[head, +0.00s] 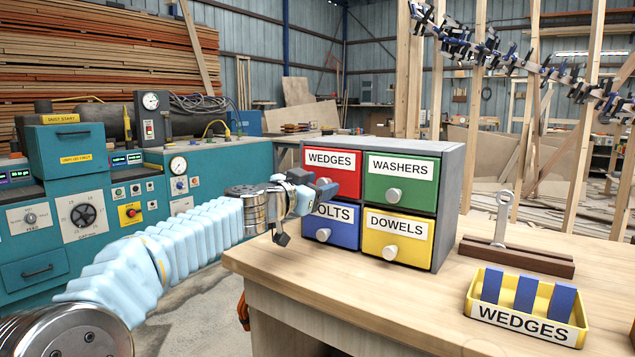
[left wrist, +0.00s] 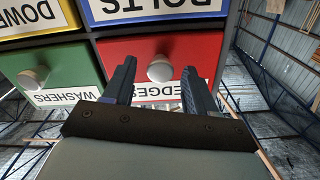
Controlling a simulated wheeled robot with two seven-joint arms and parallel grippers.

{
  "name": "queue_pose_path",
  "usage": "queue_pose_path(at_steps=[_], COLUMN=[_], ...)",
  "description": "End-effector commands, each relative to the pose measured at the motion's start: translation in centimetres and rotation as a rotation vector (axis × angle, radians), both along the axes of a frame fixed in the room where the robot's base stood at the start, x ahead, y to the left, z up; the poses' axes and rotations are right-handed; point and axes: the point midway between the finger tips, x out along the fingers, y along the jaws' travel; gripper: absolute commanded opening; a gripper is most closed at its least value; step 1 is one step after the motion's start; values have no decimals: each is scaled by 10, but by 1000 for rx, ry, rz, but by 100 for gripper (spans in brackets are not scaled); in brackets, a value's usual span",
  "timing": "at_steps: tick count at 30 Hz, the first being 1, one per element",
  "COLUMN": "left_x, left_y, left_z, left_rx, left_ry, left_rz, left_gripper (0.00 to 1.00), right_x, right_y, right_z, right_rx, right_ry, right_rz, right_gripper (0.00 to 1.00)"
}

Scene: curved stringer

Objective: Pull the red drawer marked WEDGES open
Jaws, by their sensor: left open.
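The red drawer marked WEDGES (head: 343,182) is at the upper left of a grey cabinet (head: 450,195) and looks shut, its front level with the others. My left gripper (head: 316,188) is in front of it, open, partly covering its lower left. In the left wrist view, which is upside down, the red drawer (left wrist: 200,52) fills the middle. Its pale round knob (left wrist: 160,68) shows between the two blue fingers of the left gripper (left wrist: 158,82), with a visible gap on each side. In the head view the gripper hides most of the knob. My right gripper is not in view.
The green WASHERS drawer (head: 402,190), blue BOLTS drawer (head: 340,232) and yellow DOWELS drawer (head: 380,245) adjoin it. A yellow WEDGES tray (head: 475,306) with blue wedges and a wooden block with an upright ring (head: 515,257) stand right on the bench (head: 400,310). The bench front is clear.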

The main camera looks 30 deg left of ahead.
Motion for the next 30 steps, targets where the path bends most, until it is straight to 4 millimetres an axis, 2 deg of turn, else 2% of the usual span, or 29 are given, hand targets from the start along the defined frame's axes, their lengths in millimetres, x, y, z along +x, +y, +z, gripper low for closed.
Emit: queue_pose_path(at_steps=[7,18,26,30], left_x=[0,0,-3,-30], left_y=[0,0,0,3], left_z=[0,0,-1,-4], left_rx=[0,0,0,4], left_ry=[0,0,-1,-6], left_rz=[0,0,0,1], left_gripper=[55,0,0,0], right_x=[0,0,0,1], right_y=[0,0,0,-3], right_z=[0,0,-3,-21], right_rx=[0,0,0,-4], right_ry=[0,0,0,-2], right_rz=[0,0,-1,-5], right_gripper=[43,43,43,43])
